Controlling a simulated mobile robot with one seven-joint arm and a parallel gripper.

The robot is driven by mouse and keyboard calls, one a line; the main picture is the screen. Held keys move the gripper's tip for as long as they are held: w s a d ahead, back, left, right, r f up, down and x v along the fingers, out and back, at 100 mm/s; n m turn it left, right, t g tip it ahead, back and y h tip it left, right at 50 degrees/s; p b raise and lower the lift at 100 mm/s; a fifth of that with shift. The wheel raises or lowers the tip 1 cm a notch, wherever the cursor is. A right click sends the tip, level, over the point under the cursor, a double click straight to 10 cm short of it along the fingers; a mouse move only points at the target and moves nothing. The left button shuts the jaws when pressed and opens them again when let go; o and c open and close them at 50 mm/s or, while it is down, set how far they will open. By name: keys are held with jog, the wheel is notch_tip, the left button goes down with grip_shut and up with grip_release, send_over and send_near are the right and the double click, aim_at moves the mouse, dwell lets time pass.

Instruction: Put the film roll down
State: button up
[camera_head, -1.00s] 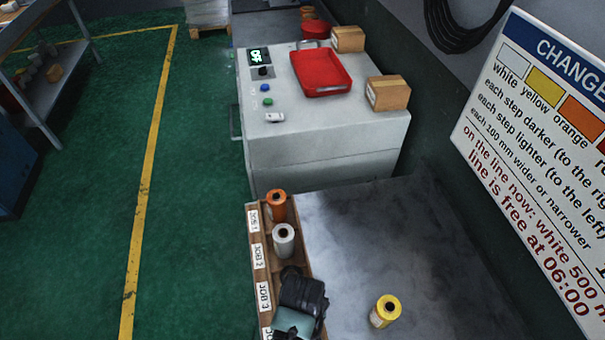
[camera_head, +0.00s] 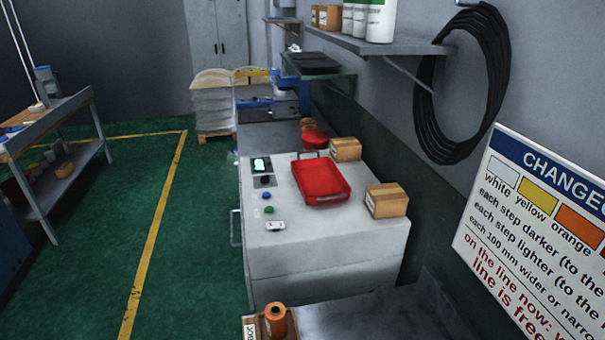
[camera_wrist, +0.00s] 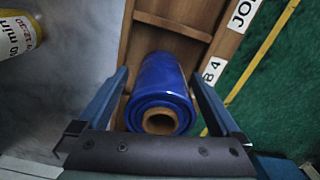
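A blue film roll (camera_wrist: 160,92) shows in the wrist view, its brown core end toward the camera. It stands at a wooden rack (camera_wrist: 172,20) with compartments and white labels; one label ends in "4". My gripper (camera_wrist: 159,75) has a finger on each side of the roll, with narrow gaps visible, so it looks open around it. The roll's lower end is hidden. In the head view my gripper is out of sight. Only the rack's far end (camera_head: 252,325) shows there, with an orange roll (camera_head: 275,321) in it.
A yellow-and-white labelled object (camera_wrist: 16,33) lies at the wrist view's upper left, on the grey table. A grey machine (camera_head: 325,245) with a red tray (camera_head: 320,181) and cardboard boxes (camera_head: 386,200) stands beyond the rack. Green floor (camera_head: 195,250) is clear at left.

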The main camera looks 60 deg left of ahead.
notch_tip(320, 180, up, 12)
jog(key=shift+r, duration=0.15)
dwell(0.6)
